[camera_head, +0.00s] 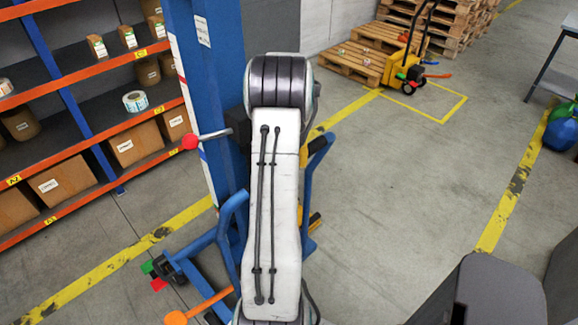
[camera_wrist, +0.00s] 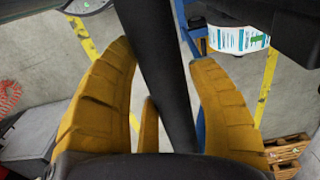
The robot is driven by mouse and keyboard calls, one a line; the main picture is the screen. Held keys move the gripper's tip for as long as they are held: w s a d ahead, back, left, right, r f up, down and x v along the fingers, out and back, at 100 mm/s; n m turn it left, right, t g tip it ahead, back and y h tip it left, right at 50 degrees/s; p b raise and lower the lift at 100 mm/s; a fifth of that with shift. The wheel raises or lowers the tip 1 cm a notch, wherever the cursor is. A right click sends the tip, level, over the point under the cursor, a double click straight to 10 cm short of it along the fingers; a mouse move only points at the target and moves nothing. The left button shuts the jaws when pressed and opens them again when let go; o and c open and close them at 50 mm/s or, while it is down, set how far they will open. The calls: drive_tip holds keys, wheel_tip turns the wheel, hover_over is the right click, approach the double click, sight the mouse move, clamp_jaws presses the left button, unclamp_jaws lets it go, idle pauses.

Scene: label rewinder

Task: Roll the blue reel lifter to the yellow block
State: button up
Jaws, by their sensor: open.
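The blue reel lifter stands at centre-left in the head view, with its tall blue mast (camera_head: 211,90), a blue handle loop and low blue legs with dark wheels. My white arm hides much of it. My gripper (camera_wrist: 160,57) has yellow fingers spread apart in the wrist view. A dark bar (camera_wrist: 163,85) runs between them, and the fingers do not appear closed on it. Only a bit of yellow at my gripper shows past my arm in the head view. I cannot make out a clear yellow block.
Shelves (camera_head: 95,150) with boxes stand at left. A yellow wheeled truck (camera_head: 398,70) stands in a yellow-marked floor square by pallets (camera_head: 352,62). A dark grey cabinet-like shape (camera_head: 490,290) is at lower right. Floor right of my arm is clear.

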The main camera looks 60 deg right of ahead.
drive_tip(key=shift+o, duration=1.4)
drive_tip(key=shift+w, duration=0.2)
wheel_tip(320, 180, up, 12)
idle(0.5)
